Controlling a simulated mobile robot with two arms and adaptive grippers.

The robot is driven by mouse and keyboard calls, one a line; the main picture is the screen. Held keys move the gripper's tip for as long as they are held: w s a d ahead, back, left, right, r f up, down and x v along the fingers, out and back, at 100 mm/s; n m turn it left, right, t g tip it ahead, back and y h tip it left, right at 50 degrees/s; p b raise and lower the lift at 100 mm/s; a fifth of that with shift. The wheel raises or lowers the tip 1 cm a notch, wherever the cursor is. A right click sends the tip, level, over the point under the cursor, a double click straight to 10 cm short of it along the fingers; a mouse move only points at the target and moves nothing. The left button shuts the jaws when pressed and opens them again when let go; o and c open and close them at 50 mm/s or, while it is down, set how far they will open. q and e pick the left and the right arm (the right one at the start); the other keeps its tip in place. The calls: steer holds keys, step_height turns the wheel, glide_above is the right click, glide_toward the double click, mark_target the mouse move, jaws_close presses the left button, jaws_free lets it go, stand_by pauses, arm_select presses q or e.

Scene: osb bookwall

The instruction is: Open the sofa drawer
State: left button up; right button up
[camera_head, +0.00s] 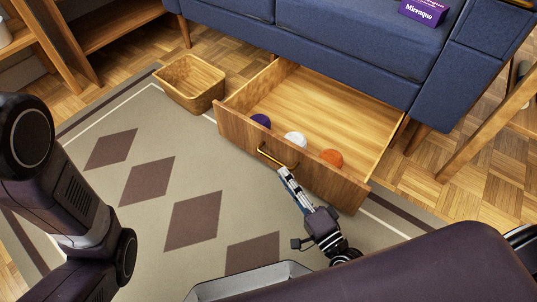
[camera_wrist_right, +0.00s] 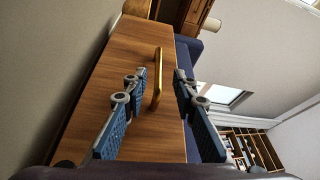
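The wooden sofa drawer (camera_head: 285,155) stands pulled well out from under the blue sofa (camera_head: 320,40). Its inside shows, with a purple, a white and an orange round item near the front panel. The brass handle (camera_head: 268,156) is on the middle of the front panel; in the right wrist view the handle (camera_wrist_right: 158,75) lies between the fingers. My right gripper (camera_head: 285,173) is at the handle from the front. In the right wrist view its fingers (camera_wrist_right: 159,78) are spread, with gaps to the handle on both sides. My left gripper is out of view.
A wicker basket (camera_head: 190,84) stands on the floor left of the drawer. A patterned rug (camera_head: 185,185) lies in front, with clear room on it. A purple box (camera_head: 424,11) lies on the sofa. Wooden furniture legs stand at the right.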

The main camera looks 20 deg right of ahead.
mark_target(273, 158)
steer(key=b+x, duration=0.1)
steer(key=x, duration=0.1)
steer(key=b+x, duration=0.1)
steer(key=x, duration=0.1)
steer(key=b+x, duration=0.1)
steer(key=x, duration=0.1)
steer(key=shift+w+f, duration=0.15)
steer(key=shift+f, duration=0.15)
steer(key=shift+w+a+r+b, duration=0.15)
steer(key=shift+w+b, duration=0.3)
steer(key=shift+w, duration=0.2)
steer(key=shift+r, duration=0.1)
jaws_close()
steer(key=shift+a, duration=0.1)
